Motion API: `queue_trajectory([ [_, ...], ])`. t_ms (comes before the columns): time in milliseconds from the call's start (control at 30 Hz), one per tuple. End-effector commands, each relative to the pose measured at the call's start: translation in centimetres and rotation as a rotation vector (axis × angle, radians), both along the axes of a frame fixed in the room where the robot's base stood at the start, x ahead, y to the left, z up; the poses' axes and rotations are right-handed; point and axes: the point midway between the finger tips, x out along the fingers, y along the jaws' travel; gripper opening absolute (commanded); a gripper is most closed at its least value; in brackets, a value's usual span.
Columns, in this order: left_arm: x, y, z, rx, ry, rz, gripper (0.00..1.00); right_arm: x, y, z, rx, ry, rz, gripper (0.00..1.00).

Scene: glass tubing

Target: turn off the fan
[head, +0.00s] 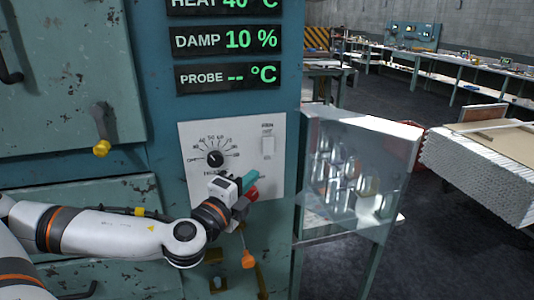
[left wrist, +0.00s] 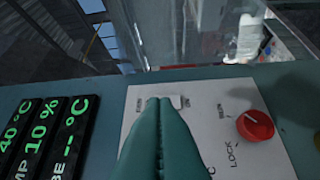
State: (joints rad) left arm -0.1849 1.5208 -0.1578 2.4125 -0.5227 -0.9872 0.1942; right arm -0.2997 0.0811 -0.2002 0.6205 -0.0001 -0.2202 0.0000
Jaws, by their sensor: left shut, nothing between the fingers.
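The fan switch (head: 267,146) is a small white rocker under a "FAN" label, at the upper right of a white control panel (head: 190,132). I cannot tell which way it is set. My left gripper (head: 257,176) has teal fingers and is in front of the panel, below the switch in the head view. In the left wrist view the fingers (left wrist: 160,103) are shut and empty. Their tips overlap the switch (left wrist: 178,101) and partly hide it; I cannot tell whether they touch. My right gripper is not in view.
A black dial (head: 215,158) is left of the switch. A red knob (left wrist: 255,125) marked "LOCK" sits below, partly hidden by my gripper in the head view. Green readouts (head: 226,76) are above. A clear box with glassware (head: 350,180) stands close on the right.

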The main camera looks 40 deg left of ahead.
Motion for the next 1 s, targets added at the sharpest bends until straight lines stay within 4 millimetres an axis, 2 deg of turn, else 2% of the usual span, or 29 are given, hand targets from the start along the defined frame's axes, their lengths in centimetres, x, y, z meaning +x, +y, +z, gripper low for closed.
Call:
queue_trajectory([
  [33,0.4,0.1,-0.4,-0.005,-0.007,0.004,0.00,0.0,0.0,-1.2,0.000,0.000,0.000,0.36],
  [200,1.7,0.0,-0.2,-0.009,-0.011,-0.008,0.00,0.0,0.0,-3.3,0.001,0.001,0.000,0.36],
  [267,2.4,0.2,0.9,-0.012,-0.009,-0.006,0.00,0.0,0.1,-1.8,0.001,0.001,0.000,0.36],
  [433,4.6,0.1,1.1,-0.011,-0.007,-0.011,0.00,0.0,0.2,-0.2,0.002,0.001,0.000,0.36],
  [700,9.7,0.8,1.5,-0.005,-0.004,-0.008,0.00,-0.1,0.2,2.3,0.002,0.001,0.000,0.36],
  [800,10.5,2.2,1.5,0.000,-0.002,-0.006,0.00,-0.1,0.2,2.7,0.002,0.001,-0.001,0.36],
  [1000,11.6,3.3,1.4,-0.003,-0.001,-0.009,0.00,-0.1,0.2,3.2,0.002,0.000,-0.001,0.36],
])
